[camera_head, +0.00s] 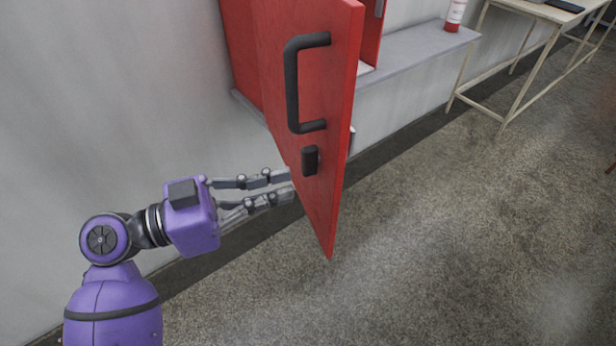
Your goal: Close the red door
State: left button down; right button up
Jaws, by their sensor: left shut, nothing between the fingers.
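The red door (338,75) stands swung open in the upper middle of the head view, at an angle to the wall. It carries a black bar handle (292,85) and a small black latch (310,160) below it. Part of the red cabinet (240,55) shows behind the door, against the wall. My left gripper (290,186) is shut and empty, with its fingertips at the lower left edge of the door. I cannot tell if they touch it. My right gripper is not in view.
A grey ledge (420,50) runs along the wall under the cabinet, with a red and white canister (455,14) on it. A light table (530,8) stands at the upper right.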

aim_at(327, 179)
pick_arm(q)
jog(key=p+x, duration=0.1)
jog(key=x, duration=0.3)
jog(key=shift+d+r, duration=0.1)
jog(key=shift+r, duration=0.05)
jog(key=shift+w+d, duration=0.2)
jog(key=shift+d, duration=0.25)
